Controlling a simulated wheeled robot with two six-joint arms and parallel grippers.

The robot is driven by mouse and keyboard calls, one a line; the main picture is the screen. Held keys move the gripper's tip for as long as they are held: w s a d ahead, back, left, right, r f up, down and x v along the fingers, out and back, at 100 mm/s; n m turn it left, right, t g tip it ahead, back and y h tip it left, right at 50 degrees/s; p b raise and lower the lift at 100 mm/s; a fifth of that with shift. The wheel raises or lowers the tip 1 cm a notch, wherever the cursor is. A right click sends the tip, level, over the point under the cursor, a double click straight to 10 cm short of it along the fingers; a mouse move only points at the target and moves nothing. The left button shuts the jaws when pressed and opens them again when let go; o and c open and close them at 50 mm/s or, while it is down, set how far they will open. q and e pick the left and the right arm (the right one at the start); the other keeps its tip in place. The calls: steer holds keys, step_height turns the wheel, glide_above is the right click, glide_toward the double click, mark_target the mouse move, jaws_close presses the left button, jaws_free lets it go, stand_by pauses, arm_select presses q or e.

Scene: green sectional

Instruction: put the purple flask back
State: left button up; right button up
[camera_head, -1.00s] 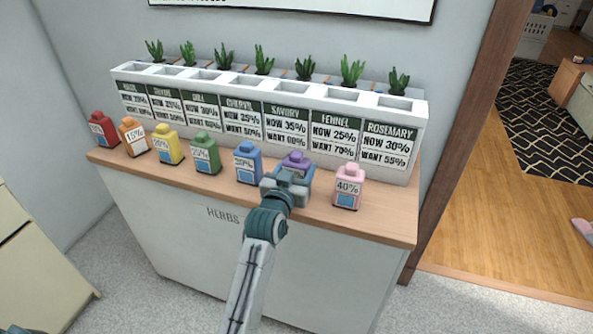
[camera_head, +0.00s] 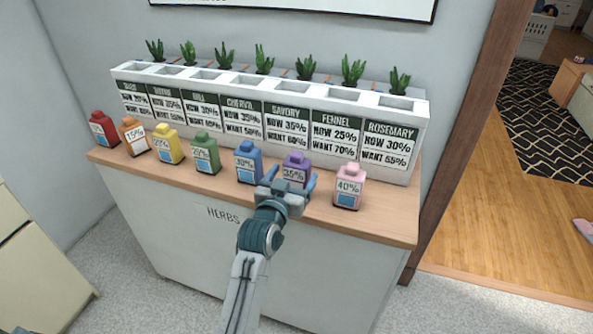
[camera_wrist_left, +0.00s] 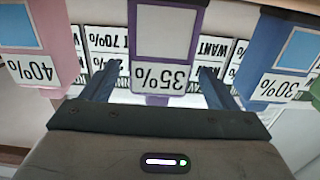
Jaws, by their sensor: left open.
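The purple flask (camera_head: 295,168), labelled 35%, stands upright on the wooden counter top in the row of flasks, between the blue flask (camera_head: 248,162) and the pink flask (camera_head: 348,187). My left gripper (camera_head: 290,185) is open just in front of the purple flask, and its body hides the flask's lower part in the head view. In the left wrist view, which shows things upside down, the purple flask (camera_wrist_left: 163,45) is centred between the two spread fingers, with gaps visible at its sides. My right gripper is not in view.
Red (camera_head: 102,129), orange (camera_head: 133,136), yellow (camera_head: 167,145) and green (camera_head: 205,153) flasks stand further left on the counter (camera_head: 385,223). A white planter (camera_head: 400,167) with labelled sections and several plants stands behind. The blue and pink neighbours are close to the gripper.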

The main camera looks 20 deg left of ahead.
arm_select(q)
steer(key=s, duration=0.8)
steer(key=s+a+f+g, duration=0.1)
steer(key=s+f+g, duration=0.2)
steer(key=f, duration=0.7)
steer(key=s+f+g, duration=0.2)
steer(key=f, duration=0.7)
steer(key=s+a+f+g, duration=0.1)
steer(key=s+f+g, duration=0.2)
steer(key=f, duration=0.7)
steer(key=s+a+f+g, duration=0.4)
steer(key=s+f, duration=0.7)
steer(key=s+a+f+g+y, duration=0.1)
steer(key=s+a+f+g, duration=0.3)
steer(key=s+f, duration=0.7)
steer(key=shift+s+f+b, duration=0.4)
steer(key=shift+s, duration=0.4)
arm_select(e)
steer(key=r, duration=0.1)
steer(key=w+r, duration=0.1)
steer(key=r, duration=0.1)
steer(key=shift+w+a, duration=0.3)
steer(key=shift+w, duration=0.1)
